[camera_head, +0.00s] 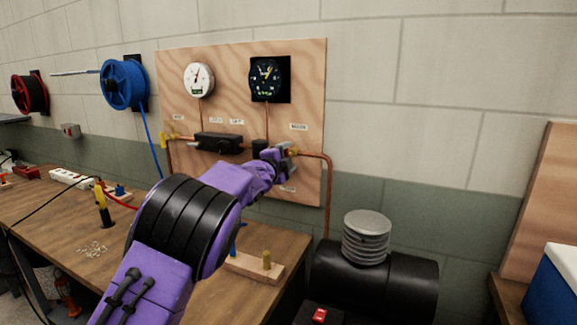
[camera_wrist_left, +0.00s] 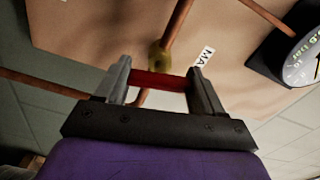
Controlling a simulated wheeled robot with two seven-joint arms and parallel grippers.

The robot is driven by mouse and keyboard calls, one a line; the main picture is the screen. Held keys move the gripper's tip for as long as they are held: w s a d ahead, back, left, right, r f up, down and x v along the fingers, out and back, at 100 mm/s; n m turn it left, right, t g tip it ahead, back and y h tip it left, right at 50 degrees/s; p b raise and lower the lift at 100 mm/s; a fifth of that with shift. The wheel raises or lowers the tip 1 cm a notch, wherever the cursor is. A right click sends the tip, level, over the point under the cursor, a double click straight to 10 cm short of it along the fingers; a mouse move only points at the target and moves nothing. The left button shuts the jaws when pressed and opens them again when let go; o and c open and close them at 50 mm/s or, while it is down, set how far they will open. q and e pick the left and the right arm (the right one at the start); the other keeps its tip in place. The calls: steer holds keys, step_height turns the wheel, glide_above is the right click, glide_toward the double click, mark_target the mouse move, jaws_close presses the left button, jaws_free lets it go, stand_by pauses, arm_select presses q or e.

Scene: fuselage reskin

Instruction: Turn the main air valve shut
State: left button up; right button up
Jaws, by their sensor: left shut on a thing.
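The main air valve is a brass body (camera_head: 293,152) on a copper pipe at the right side of the wooden board. In the left wrist view its brass body (camera_wrist_left: 159,57) sits just beyond the fingers, with a red lever handle (camera_wrist_left: 158,81) in front of it. My left gripper (camera_head: 281,149) is at the valve. In the left wrist view the gripper's two grey fingers (camera_wrist_left: 160,83) are shut on the red handle, one at each end. In the head view the handle is mostly hidden by the gripper. My right gripper is not in view.
The wooden board (camera_head: 226,61) carries a white gauge (camera_head: 198,79), a black gauge (camera_head: 269,78) and a black fitting (camera_head: 218,142). A copper pipe (camera_head: 328,185) runs down toward a black tank (camera_head: 400,285). A wooden block (camera_head: 250,267) lies on the bench below my arm.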

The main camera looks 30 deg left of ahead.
arm_select(q)
steer(key=shift+m+b, duration=0.6)
steer(key=shift+m, duration=0.5)
steer(key=shift+r, duration=0.1)
steer(key=shift+r+m, duration=0.15)
steer(key=shift+m, duration=0.15)
steer(key=o, duration=1)
steer(key=shift+o, duration=0.2)
steer(key=shift+w+a+f, duration=0.1)
steer(key=shift+f, duration=0.1)
